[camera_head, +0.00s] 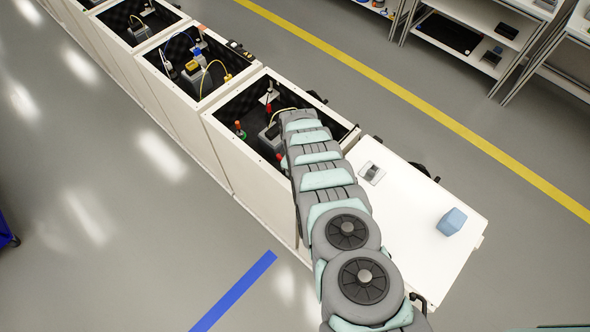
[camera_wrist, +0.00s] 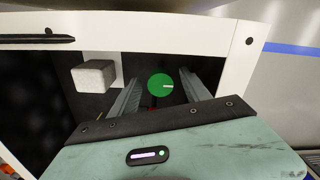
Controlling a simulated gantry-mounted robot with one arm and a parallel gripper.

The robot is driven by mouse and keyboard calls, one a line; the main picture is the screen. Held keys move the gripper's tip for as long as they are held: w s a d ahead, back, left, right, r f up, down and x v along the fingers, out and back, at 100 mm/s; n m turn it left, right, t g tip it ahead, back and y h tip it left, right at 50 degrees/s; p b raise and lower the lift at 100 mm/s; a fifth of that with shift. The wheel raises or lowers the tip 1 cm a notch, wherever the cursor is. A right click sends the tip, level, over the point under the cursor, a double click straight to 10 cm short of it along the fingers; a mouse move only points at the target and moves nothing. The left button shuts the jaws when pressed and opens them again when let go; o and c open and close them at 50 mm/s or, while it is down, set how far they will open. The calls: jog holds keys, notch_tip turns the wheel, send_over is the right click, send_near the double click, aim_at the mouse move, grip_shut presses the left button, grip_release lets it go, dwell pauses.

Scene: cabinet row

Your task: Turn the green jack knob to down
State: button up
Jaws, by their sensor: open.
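A round green knob (camera_wrist: 160,85) shows in the wrist view with a small pale mark near its right edge. It lies between the two fingers of my gripper (camera_wrist: 159,75), with a gap on each side. The fingers are spread and hold nothing. I cannot tell how far their tips are from the knob in depth. In the head view my arm reaches over the nearest open cabinet and hides the gripper.
The cabinet's white rim (camera_wrist: 197,35) runs behind the knob in the wrist view. A pale grey block (camera_wrist: 95,76) sits left of the fingers. In the head view, a white tabletop (camera_head: 415,225) right of my arm carries a blue block (camera_head: 452,221) and a switch (camera_head: 371,173).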

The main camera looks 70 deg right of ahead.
notch_tip(320, 180, up, 11)
jog(key=shift+p, duration=0.35)
dwell(0.4)
dwell(0.5)
